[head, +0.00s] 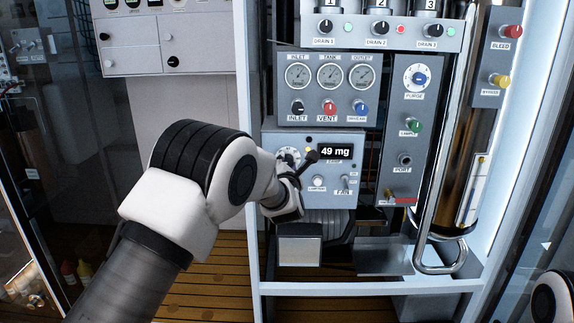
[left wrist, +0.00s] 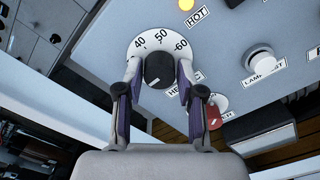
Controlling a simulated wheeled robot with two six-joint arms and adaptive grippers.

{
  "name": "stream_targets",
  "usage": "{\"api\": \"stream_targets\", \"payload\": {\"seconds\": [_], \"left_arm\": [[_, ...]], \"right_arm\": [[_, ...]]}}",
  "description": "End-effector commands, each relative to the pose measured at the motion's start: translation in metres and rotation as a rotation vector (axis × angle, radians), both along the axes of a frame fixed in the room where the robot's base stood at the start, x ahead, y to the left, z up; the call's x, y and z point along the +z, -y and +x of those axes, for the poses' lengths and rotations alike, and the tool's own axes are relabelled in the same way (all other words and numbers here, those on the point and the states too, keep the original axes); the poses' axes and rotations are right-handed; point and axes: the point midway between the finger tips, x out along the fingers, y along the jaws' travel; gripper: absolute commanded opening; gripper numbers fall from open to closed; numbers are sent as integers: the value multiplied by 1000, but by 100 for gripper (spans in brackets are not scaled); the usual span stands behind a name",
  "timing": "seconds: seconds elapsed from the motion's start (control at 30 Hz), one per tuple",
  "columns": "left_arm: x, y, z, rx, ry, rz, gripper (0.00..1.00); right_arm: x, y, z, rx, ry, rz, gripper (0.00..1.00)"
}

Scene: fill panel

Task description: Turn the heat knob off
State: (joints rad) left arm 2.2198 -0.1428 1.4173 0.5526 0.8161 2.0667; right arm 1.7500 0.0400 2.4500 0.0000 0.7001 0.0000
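The heat knob (left wrist: 159,70) is a dark round knob on a white dial marked 40, 50 and 60 in the left wrist view. Its label below is partly covered by a finger. In the head view the white dial (head: 288,155) shows at the left of the lower grey panel, partly hidden by my left gripper. My left gripper (left wrist: 159,78) is open, with one purple-padded finger on each side of the knob. A narrow gap seems to show on both sides. My right gripper is out of view.
Close to the knob are a lit HOT lamp (left wrist: 186,4), a white lamp-test knob (left wrist: 262,58) and a red switch (left wrist: 214,120). A display (head: 335,151) reads 49 mg. Gauges and knobs fill the panel above (head: 328,117). A metal pipe handle (head: 428,250) stands at right.

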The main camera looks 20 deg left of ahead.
Motion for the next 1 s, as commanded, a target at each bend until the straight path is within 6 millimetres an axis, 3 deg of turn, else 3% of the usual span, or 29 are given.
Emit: {"api": "stream_targets", "payload": {"seconds": [0.37,0.73,1.0], "left_arm": [[1,1,-3,-1,0,2,57],[0,20,-65,-1,-2,4,57],[0,21,-72,1,0,1,57]], "right_arm": [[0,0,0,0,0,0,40],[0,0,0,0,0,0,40],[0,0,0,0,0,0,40]]}}
